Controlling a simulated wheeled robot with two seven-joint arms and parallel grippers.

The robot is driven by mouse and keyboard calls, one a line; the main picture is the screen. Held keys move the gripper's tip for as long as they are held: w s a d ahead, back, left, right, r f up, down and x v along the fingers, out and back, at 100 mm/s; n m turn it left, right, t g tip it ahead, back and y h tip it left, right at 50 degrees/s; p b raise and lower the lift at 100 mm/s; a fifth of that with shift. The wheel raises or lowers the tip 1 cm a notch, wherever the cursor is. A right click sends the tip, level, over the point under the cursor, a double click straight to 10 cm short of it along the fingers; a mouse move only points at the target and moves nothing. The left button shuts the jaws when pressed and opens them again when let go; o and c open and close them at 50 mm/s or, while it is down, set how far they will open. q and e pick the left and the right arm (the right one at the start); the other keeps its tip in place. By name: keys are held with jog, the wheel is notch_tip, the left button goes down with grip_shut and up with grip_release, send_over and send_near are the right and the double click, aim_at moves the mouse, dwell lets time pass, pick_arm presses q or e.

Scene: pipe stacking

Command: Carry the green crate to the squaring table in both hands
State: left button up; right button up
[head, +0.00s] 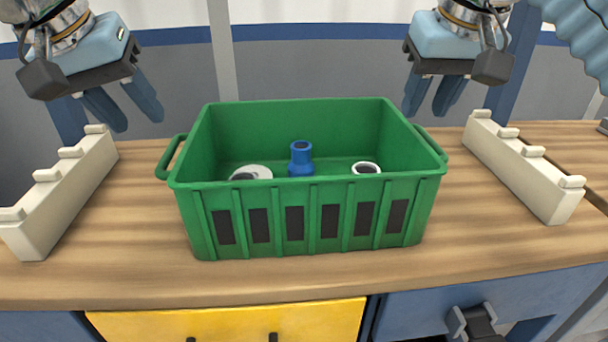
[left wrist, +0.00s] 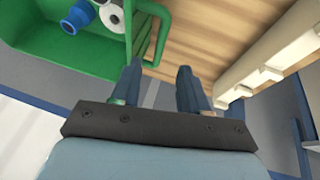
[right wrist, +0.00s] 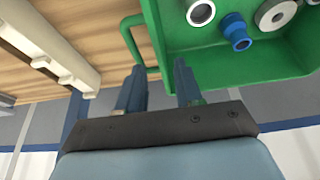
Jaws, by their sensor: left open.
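The green crate (head: 310,215) sits upright on a wooden worktop (head: 270,285), with a loop handle at each end. Its left handle (head: 172,155) also shows in the left wrist view (left wrist: 158,38), and its right handle (head: 432,142) in the right wrist view (right wrist: 130,48). My left gripper (head: 138,122) is open and empty, above and behind the left handle. My right gripper (head: 426,112) is open and empty, near the crate's back right corner. Inside the crate are a blue pipe fitting (head: 301,160), a white ring-shaped piece (head: 367,168) and a grey-white round piece (head: 252,173).
A cream notched rack (head: 65,195) stands left of the crate, and another (head: 525,172) stands to the right. Bare worktop lies between crate and racks. Yellow (head: 230,322) and blue drawers are below the front edge. I cannot tell which surface is the squaring table.

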aim_at(168, 150)
pick_arm(q)
jog(key=x, duration=1)
pick_arm(e)
jog(key=x, duration=1)
pick_arm(q)
jog(key=shift+c, duration=0.3)
pick_arm(e)
jog(key=shift+c, duration=0.4)
pick_arm(q)
jog(key=c, duration=0.5)
pick_arm(e)
jog(key=c, duration=0.5)
pick_arm(q)
grip_shut()
pick_arm(e)
grip_shut()
pick_arm(q)
jog(key=shift+r, duration=0.15)
